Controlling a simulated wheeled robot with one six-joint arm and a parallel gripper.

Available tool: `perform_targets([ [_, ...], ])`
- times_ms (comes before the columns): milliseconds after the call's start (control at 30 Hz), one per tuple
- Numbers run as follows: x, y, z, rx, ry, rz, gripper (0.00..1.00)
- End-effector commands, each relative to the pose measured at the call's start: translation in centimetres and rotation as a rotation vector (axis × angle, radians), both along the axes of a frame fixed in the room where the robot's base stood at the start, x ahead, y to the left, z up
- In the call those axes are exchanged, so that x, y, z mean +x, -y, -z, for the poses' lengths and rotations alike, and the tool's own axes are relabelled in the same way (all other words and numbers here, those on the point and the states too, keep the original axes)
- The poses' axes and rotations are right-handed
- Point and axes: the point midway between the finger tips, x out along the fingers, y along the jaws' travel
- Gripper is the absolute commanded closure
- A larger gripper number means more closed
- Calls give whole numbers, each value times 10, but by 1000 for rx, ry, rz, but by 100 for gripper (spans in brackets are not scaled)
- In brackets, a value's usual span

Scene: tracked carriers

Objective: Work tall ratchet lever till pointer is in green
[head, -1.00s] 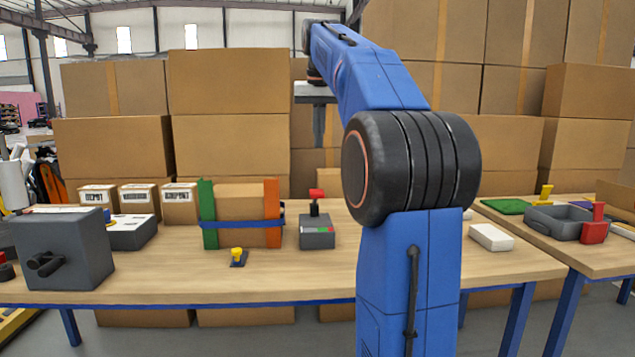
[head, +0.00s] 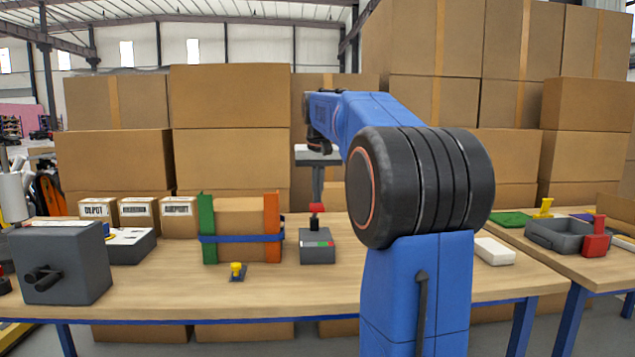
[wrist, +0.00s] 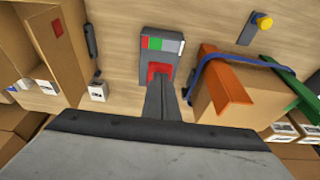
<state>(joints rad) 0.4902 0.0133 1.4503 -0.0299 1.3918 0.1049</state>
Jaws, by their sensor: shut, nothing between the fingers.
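The ratchet unit (head: 317,247) is a grey box on the table with an upright dark lever topped by a red grip (head: 317,208). In the wrist view the ratchet unit (wrist: 158,45) shows a strip with red and green zones, a grey stretch and a white mark at the right end, away from the green. Whether that mark is the pointer is unclear. My gripper (head: 318,199) is shut and empty, pointing down just above or at the red grip. In the wrist view my gripper (wrist: 162,85) partly covers the red grip (wrist: 159,70); I cannot tell whether they touch.
A carton between green and orange boards (head: 240,230) with a blue strap stands left of the unit. A yellow-knobbed piece (head: 237,271) lies in front. A grey crank box (head: 62,263) is far left. A white block (head: 494,251) lies right. Table around the unit's front is clear.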

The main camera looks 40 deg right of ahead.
Motion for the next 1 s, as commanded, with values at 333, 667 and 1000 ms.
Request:
perform_targets([
  [333,0,0,9,-1,1,0,100],
  [667,-2,-1,11,-7,11,0,100],
  [1000,-15,-10,31,-79,118,0,100],
])
